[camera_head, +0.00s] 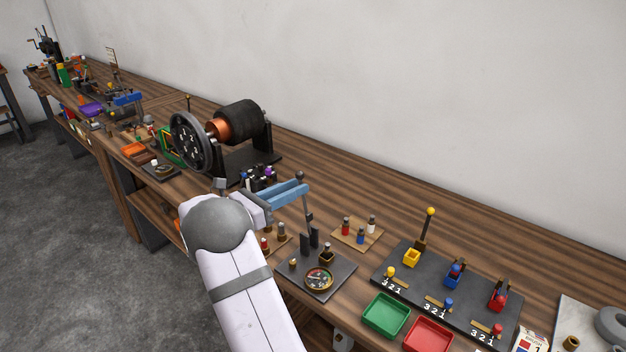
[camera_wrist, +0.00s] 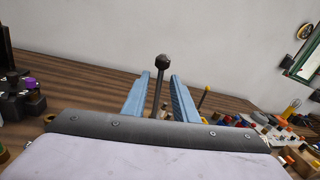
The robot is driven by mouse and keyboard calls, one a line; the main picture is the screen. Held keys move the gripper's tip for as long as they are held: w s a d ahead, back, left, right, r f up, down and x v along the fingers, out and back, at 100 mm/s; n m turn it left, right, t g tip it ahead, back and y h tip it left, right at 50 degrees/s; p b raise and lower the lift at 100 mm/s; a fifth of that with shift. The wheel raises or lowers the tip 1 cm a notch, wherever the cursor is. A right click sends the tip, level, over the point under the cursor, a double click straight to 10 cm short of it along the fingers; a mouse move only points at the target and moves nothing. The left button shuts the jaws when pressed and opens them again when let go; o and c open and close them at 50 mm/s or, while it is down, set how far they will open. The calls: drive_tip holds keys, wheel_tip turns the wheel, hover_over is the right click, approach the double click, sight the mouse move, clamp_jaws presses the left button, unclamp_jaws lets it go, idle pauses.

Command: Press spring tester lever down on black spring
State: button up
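The spring tester (camera_head: 336,284) is a dark base plate with a round dial (camera_head: 319,279), dark uprights and a raised lever (camera_head: 308,207) with a black ball knob. A small dark piece with brass colour (camera_head: 327,254) stands behind the dial; I cannot tell if it is the black spring. My gripper (camera_head: 305,187) has its blue fingers at the upper lever, just below the knob. In the wrist view, the lever (camera_wrist: 157,97) stands between the open fingers (camera_wrist: 160,76), with visible gaps on both sides.
A wooden board (camera_head: 357,236) with red, blue and white pieces lies right of the tester. Further right are a green tray (camera_head: 386,315), a red tray (camera_head: 428,336) and a dark panel (camera_head: 425,283) with coloured levers. A large dynamo (camera_head: 240,130) stands behind left.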

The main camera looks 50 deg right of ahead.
drive_tip(key=s+d+p, duration=0.1)
drive_tip(key=d+p, duration=0.1)
drive_tip(key=d, duration=0.4)
drive_tip(key=shift+s+d+p, duration=0.15)
drive_tip(key=shift+d+p, duration=0.15)
drive_tip(key=shift+d, duration=0.05)
clamp_jaws()
idle(1.2)
